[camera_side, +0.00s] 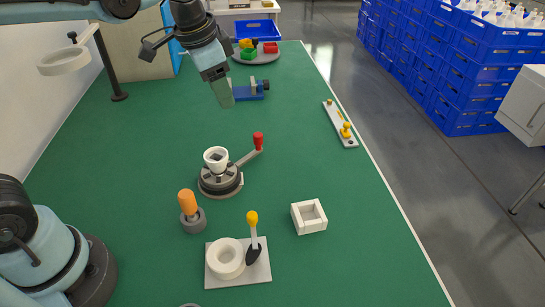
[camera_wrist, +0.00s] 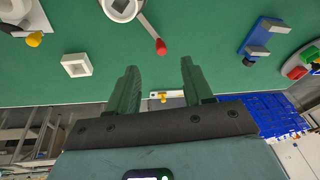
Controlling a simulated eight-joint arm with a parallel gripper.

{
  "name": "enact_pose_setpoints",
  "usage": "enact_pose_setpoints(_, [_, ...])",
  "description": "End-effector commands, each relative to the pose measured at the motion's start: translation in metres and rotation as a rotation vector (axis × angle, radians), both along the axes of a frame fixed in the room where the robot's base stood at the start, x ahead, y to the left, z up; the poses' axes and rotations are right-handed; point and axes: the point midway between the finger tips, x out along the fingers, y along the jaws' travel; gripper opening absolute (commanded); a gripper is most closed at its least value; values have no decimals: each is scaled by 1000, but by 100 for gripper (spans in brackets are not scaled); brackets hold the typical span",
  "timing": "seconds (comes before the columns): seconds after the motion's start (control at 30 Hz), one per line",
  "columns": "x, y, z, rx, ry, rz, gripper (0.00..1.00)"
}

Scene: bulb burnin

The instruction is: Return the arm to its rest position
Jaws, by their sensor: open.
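My gripper (camera_side: 222,98) is raised above the green table (camera_side: 150,130), toward its far part, in the side view. Its fingers point down and overlap the blue vise (camera_side: 250,91) behind them. In the wrist view my gripper (camera_wrist: 159,68) shows two green fingers well apart with nothing between them. The round dark fixture (camera_side: 220,184) with a red-knobbed lever stands apart from my gripper, nearer the camera. A white cup-shaped piece (camera_side: 216,155) sits upright on its top.
An orange-handled tool (camera_side: 188,203), a white plate (camera_side: 259,272) with a ring and yellow-handled tool, and a white square frame (camera_side: 309,217) stand nearer. A strip with yellow knob (camera_side: 346,131) lies by the right edge. A post (camera_side: 118,94) stands left. Blue crates (camera_side: 470,95) stand off the table.

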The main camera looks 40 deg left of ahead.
Motion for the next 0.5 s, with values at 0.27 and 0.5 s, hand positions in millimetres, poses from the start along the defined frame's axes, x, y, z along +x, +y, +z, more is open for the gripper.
enact_pose_setpoints(0.27, [-56,14,-17,-90,-176,245,51])
enact_pose_setpoints(0.5, [-88,21,-40,-173,-295,404,51])
